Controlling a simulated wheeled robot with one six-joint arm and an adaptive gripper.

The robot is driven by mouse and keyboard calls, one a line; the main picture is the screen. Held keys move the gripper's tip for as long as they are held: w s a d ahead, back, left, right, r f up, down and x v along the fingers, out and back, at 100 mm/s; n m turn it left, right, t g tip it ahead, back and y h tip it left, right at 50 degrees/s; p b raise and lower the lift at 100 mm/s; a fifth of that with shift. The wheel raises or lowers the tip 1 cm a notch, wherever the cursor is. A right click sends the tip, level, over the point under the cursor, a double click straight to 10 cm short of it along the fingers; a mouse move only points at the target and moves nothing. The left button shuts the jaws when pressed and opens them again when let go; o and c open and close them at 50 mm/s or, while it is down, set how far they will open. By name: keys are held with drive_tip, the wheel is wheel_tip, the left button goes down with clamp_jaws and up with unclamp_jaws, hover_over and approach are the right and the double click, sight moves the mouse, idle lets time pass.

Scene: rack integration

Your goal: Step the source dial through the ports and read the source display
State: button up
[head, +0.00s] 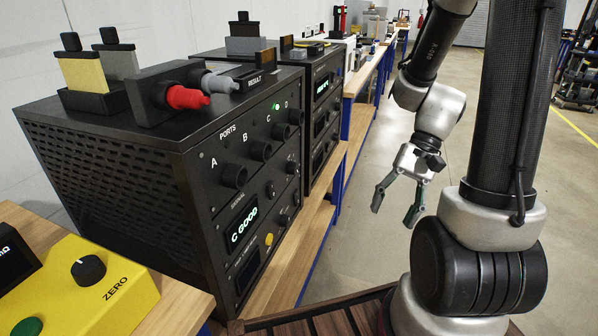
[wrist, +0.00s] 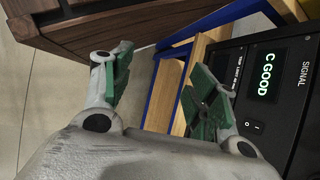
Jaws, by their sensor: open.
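The black rack unit (head: 160,165) stands on the wooden bench at the left. Its front has a row of round ports marked A, B, C and D, with a small green light (head: 276,106) lit near C. The signal display (head: 242,229) reads "C GOOD"; it also shows in the wrist view (wrist: 267,74), turned on its side. A dark knob (head: 284,219) sits right of the display; I cannot tell if it is the source dial. My gripper (head: 393,216) is open and empty, in the aisle right of the rack and apart from it. Its green fingers (wrist: 160,90) show in the wrist view.
A yellow box (head: 75,290) with a ZERO knob and green button is at the lower left. Red and grey plugs (head: 188,97) lie in a holder on the rack. A second black unit (head: 318,85) stands behind. The aisle floor (head: 350,225) is clear.

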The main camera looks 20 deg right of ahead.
drive_tip(key=w+a+f+m+t+y, duration=0.1)
drive_tip(key=w+a+f+m+y, duration=0.4)
drive_tip(key=a+f+y, duration=0.1)
drive_tip(key=m+t+y, duration=0.2)
drive_tip(key=m+t, duration=0.5)
drive_tip(key=t, duration=0.7)
approach(296, 169)
drive_tip(key=x, duration=0.8)
drive_tip(key=shift+w+a+f, duration=0.1)
drive_tip(key=shift+w+a, duration=0.1)
drive_tip(key=shift+w, duration=0.15)
drive_tip(key=c, duration=1)
